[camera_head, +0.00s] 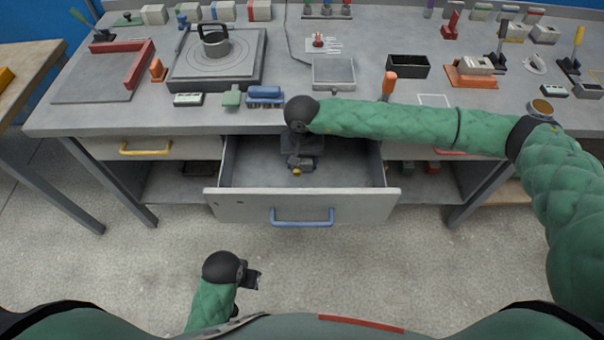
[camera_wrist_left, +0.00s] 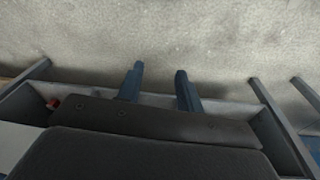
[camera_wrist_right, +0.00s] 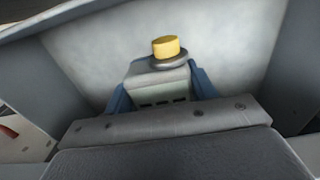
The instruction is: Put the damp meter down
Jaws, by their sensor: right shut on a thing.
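The damp meter (camera_wrist_right: 158,85) is a grey block with a dark collar and a yellow cap. It sits between the blue fingers of my right gripper (camera_wrist_right: 160,90), which is shut on it. In the head view my right gripper (camera_head: 297,161) reaches down into the open drawer (camera_head: 245,208), and the meter's yellow end (camera_head: 296,171) shows below it. I cannot tell whether the meter touches the drawer floor. My left gripper (camera_head: 251,279) hangs empty over the floor in front of the bench; in the left wrist view its fingers (camera_wrist_left: 160,83) are apart.
The drawer, with a blue handle (camera_head: 302,223), looks otherwise empty, its walls close around my right gripper. My right forearm crosses the bench top above it. The bench (camera_head: 340,115) carries a black bin (camera_head: 408,66), a grey tray (camera_head: 334,73) and a blue block (camera_head: 265,95).

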